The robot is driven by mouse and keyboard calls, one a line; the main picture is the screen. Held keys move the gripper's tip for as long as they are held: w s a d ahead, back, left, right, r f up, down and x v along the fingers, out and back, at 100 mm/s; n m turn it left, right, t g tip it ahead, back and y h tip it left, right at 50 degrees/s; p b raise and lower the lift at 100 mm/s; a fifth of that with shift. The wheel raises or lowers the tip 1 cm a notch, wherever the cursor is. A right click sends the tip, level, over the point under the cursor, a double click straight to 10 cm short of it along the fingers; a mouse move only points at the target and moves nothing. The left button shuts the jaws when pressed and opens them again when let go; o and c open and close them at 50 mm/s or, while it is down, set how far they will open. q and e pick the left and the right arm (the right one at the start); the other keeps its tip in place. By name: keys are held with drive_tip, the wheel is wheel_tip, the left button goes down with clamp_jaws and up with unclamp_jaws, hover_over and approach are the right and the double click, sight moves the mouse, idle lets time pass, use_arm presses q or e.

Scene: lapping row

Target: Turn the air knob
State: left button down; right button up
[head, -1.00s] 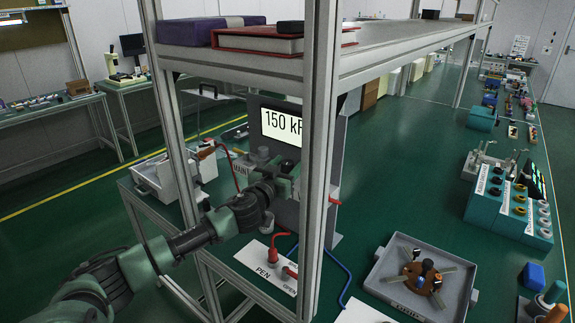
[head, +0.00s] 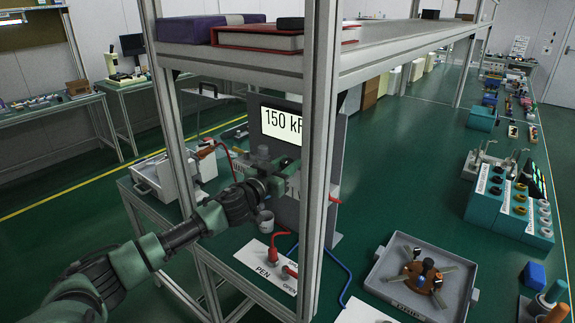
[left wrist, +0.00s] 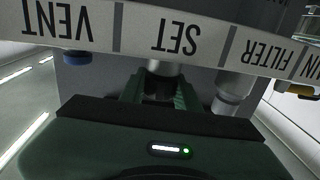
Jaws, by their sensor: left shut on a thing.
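The air panel (head: 324,160) is a grey upright plate behind the shelf post, with a lit display (head: 281,126) reading 150 and a partly hidden unit. My right gripper is not in view.
The shelf frame's post (head: 320,150) stands close to my left gripper. Red valve handles (head: 275,252) and a blue hose (head: 335,266) lie below. A grey tray (head: 390,292) with a brown fixture is at the right. The left wrist view shows a blue fitting (left wrist: 76,57) near VENT.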

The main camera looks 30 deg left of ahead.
sight(284, 167)
use_arm(q)
drive_tip(key=c, duration=1)
unclamp_jaws()
drive_tip(key=shift+s+f, duration=0.15)
drive_tip(key=shift+s, duration=0.35)
drive_tip(key=s+b, duration=0.2)
drive_tip(key=s, duration=0.3)
drive_tip(key=shift+s, duration=0.9)
